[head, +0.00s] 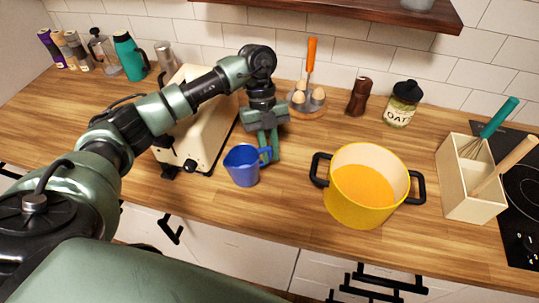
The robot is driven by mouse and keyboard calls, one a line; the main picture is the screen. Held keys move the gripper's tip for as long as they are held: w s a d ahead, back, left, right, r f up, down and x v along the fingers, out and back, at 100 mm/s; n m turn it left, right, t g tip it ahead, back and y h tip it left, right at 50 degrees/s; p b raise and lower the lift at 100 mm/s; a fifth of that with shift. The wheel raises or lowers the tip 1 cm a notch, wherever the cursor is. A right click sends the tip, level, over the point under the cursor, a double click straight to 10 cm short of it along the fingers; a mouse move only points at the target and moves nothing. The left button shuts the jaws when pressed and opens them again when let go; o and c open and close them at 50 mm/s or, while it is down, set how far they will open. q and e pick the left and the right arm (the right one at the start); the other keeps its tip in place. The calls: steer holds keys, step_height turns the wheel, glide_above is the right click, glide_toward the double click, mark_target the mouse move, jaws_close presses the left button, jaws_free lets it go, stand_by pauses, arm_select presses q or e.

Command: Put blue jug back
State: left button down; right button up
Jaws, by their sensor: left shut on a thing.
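The blue jug (243,168) is upright at the front part of the wooden counter, its handle to the right. My left gripper (270,150) reaches down from above and is shut on the jug's handle. I cannot tell whether the jug's base touches the counter. My right gripper is not in view.
A yellow pot (367,205) stands right of the jug. Farther right is a utensil box (462,190) beside a black hob (525,190). An egg holder (307,104), a brown mill (358,97) and an oat jar (402,104) line the back. Counter between jug and pot is clear.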

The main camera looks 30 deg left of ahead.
arm_select(q)
step_height(320, 180, down, 2)
steer(key=shift+f, duration=0.5)
steer(key=c, duration=1.4)
jaws_free()
steer(key=shift+r, duration=0.1)
steer(key=shift+w+a+r, duration=0.1)
steer(key=shift+a+r, duration=0.05)
steer(key=shift+r, duration=0.1)
steer(key=b+v, duration=0.3)
steer(key=v, duration=0.8)
steer(key=shift+r+b, duration=0.25)
steer(key=shift+b, duration=0.05)
